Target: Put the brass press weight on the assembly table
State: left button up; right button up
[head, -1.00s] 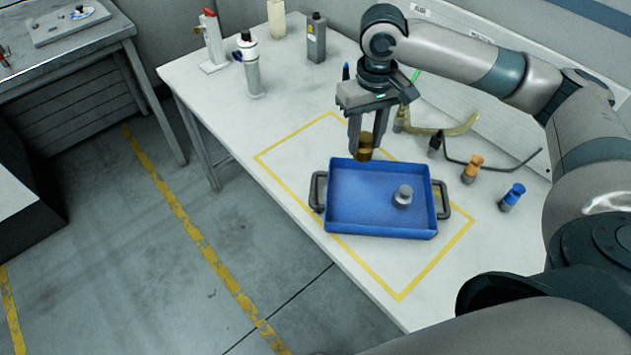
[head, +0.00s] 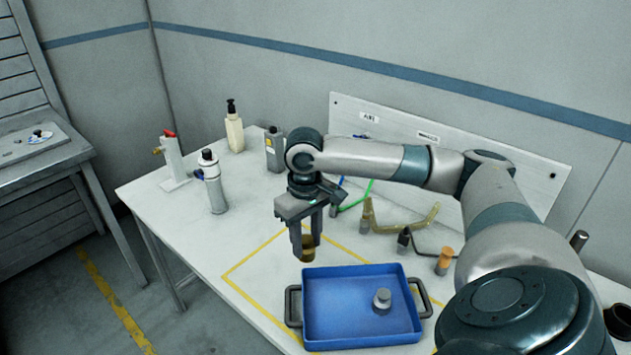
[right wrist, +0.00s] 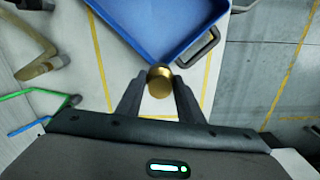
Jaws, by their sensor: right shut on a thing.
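My right gripper (head: 303,254) is shut on the brass press weight (head: 309,241), a small gold-brown cylinder, just behind the far left edge of the blue tray. In the right wrist view the weight (right wrist: 160,76) sits between the two fingertips, with the tray beyond it. I cannot tell whether it touches the table. The white assembly table (head: 240,234) has a yellow outlined rectangle, and the blue tray (head: 312,302) stands within it. A grey metal weight (head: 382,298) stands in the tray. My left gripper does not show.
A spray can (head: 214,185), a red-topped device (head: 175,160), a pump bottle (head: 234,130) and a grey canister (head: 274,150) stand at the back left. Bent hoses and an orange-topped fitting (head: 444,262) lie to the right.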

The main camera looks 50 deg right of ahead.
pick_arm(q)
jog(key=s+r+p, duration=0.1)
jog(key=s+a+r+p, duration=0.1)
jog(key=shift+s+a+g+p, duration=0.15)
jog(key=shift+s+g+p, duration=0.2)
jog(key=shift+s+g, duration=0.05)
pick_arm(e)
jog(key=w+a+f, duration=0.2)
jog(key=w, duration=0.1)
jog(key=w+a+f, duration=0.2)
jog(key=w, duration=0.1)
jog(key=w+a+f, duration=0.1)
jog(key=w+f, duration=0.1)
jog(key=w, duration=0.2)
jog(key=shift+a+f, duration=0.4)
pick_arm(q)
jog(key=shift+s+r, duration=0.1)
pick_arm(e)
jog(key=shift+f, duration=0.1)
jog(key=shift+f, duration=0.35)
pick_arm(q)
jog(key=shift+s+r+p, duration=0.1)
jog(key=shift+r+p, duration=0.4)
jog(key=shift+p, duration=0.1)
pick_arm(e)
jog(key=shift+f, duration=1.55)
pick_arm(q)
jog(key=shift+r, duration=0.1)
pick_arm(e)
jog(key=shift+f, duration=0.1)
